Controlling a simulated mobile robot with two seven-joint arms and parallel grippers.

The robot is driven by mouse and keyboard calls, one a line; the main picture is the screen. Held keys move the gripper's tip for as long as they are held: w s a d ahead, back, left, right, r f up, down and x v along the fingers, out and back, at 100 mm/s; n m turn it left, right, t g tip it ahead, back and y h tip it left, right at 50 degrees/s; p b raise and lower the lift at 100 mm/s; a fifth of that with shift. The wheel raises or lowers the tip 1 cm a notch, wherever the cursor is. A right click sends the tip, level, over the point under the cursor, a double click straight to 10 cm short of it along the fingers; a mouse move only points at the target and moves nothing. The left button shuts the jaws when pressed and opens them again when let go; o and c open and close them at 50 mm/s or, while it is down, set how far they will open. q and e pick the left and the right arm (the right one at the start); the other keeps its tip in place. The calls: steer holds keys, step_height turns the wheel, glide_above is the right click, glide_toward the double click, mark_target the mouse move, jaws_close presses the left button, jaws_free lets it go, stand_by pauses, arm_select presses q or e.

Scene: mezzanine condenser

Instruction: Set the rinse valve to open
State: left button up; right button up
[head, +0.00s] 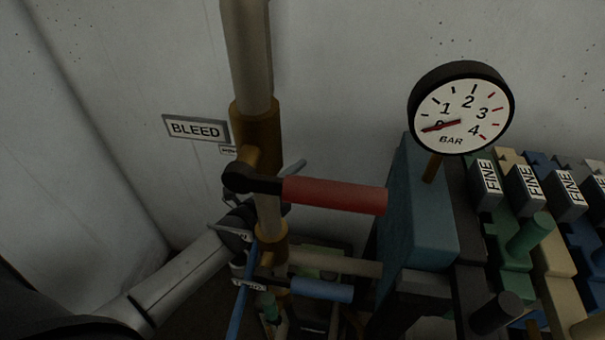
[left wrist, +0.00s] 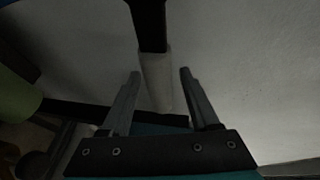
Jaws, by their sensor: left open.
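No label reading "rinse" shows, so I cannot tell for sure which handle is the rinse valve's. My left gripper (head: 258,203) is beside the vertical pipe (head: 252,60), partly hidden behind it and a valve lever. In the left wrist view the gripper (left wrist: 160,76) is open. A pale grey handle (left wrist: 157,82) on a black stem (left wrist: 149,24) lies between its fingers, with gaps at both sides. A red-handled lever (head: 335,195) points right from the pipe. A blue-handled lever (head: 321,290) sits lower. My right gripper is not in view.
A BLEED sign (head: 196,129) is on the wall left of the pipe, above a small unreadable tag (head: 228,151). A pressure gauge (head: 462,108) stands on a blue-grey block (head: 418,215). Several blocks marked FINE (head: 487,182) crowd the right.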

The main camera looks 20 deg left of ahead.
arm_select(q)
steer(key=shift+x, duration=1.15)
jaws_close()
stand_by(0.7)
